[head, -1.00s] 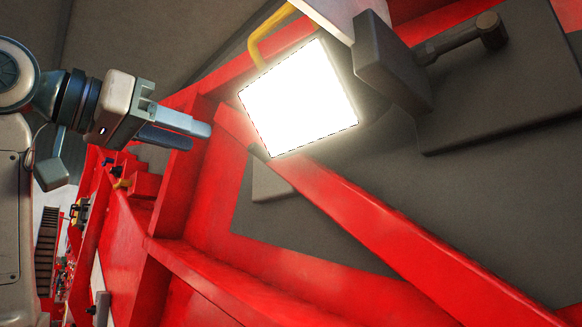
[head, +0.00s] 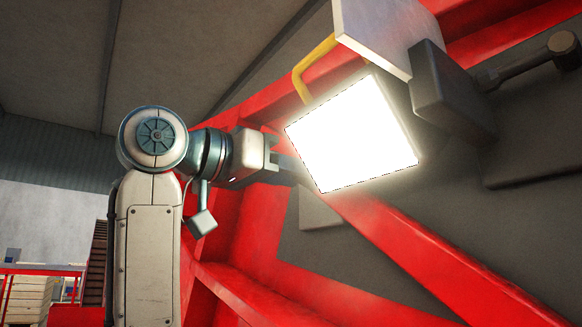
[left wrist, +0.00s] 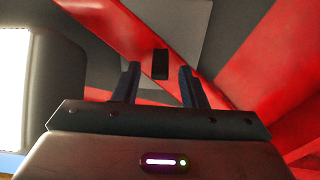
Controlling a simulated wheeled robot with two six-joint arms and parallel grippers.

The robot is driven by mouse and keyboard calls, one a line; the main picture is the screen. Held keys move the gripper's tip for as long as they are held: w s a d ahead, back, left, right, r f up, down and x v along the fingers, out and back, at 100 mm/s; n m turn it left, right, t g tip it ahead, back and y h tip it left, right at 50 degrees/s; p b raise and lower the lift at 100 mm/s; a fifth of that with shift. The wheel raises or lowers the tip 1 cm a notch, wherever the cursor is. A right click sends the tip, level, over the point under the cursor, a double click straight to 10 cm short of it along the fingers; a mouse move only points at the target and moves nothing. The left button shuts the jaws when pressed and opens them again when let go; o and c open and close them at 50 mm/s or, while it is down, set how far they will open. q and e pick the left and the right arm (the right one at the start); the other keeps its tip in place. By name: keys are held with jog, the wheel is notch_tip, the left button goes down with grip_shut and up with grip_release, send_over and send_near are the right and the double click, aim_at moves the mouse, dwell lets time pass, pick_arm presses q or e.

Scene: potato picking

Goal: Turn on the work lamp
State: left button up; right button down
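The work lamp (head: 352,135) is a square panel glowing bright white, so it is lit. Its glowing face also shows at the left edge of the left wrist view (left wrist: 14,90). My left gripper (head: 292,170) is beside the lamp's lower left edge in the head view, and its fingertips are hidden there. In the left wrist view, its two dark fingers (left wrist: 159,70) are apart with nothing held between them. A small black block (left wrist: 160,64) appears between and beyond the fingertips, in front of a red beam; contact cannot be told. My right gripper is out of view.
Red beams (head: 430,255) run below and behind the lamp. A yellow bracket (head: 303,80) and a dark arm mount (head: 450,95) are close to it. A pale grey plate (head: 318,211) is below the lamp. Stacked crates (head: 30,298) stand far off at lower left.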

pick_arm(q)
jog(key=shift+w+d+f, duration=0.1)
jog(key=shift+w+d, duration=0.1)
jog(key=shift+d, duration=0.1)
jog(key=shift+a, duration=0.1)
grip_shut()
jog(key=shift+r+g+y+p, duration=0.45)
jog(key=shift+g+y+p, duration=0.15)
jog(key=shift+y, duration=0.2)
grip_release()
